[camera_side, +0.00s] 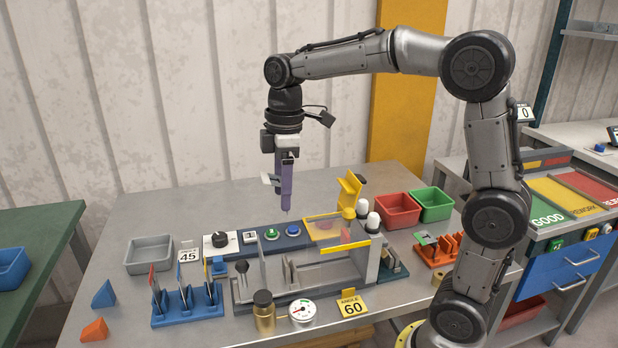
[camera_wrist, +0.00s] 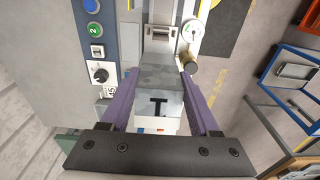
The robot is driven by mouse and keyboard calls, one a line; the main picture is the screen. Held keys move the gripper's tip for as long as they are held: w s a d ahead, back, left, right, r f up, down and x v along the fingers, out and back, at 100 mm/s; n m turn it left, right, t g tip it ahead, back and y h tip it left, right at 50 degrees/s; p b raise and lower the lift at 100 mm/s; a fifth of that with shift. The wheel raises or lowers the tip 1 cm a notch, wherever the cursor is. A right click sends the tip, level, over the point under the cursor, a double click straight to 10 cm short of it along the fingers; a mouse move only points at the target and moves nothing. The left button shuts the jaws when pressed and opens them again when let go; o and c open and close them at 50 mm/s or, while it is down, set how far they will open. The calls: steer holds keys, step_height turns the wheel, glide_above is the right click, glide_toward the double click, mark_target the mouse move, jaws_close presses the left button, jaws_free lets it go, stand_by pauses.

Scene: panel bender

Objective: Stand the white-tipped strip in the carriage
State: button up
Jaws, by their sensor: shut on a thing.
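My gripper (camera_side: 285,205) is in the air above the back of the bench, its purple fingers pointing down. It is shut on a thin grey strip; its pale end (camera_side: 268,180) sticks out to the left of the fingers. In the wrist view the grey strip (camera_wrist: 165,75) lies between the fingers, with a dark T-shaped mark and a white end near the palm. The panel bender (camera_side: 300,285) stands below and in front of my gripper. Its grey carriage appears to be the part with small upright plates (camera_side: 290,272); the strip is well clear of it.
A blue rack (camera_side: 188,312) with upright colour-tipped strips stands left of the bender. An orange rack (camera_side: 440,252) is at right. The yellow bar (camera_side: 340,248), clear guard and two white-topped posts rise around the bender. Grey (camera_side: 150,255), red (camera_side: 397,210) and green (camera_side: 431,204) bins stand behind.

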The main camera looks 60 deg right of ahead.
steer(key=f, duration=1.6)
steer(key=shift+s+d, duration=0.1)
steer(key=shift+d, duration=0.1)
steer(key=shift+f, duration=1.55)
stand_by(0.3)
steer(key=o, duration=1)
steer(key=shift+c, duration=0.2)
steer(key=shift+o, duration=0.2)
steer(key=shift+r, duration=0.15)
steer(key=shift+r, duration=4.4)
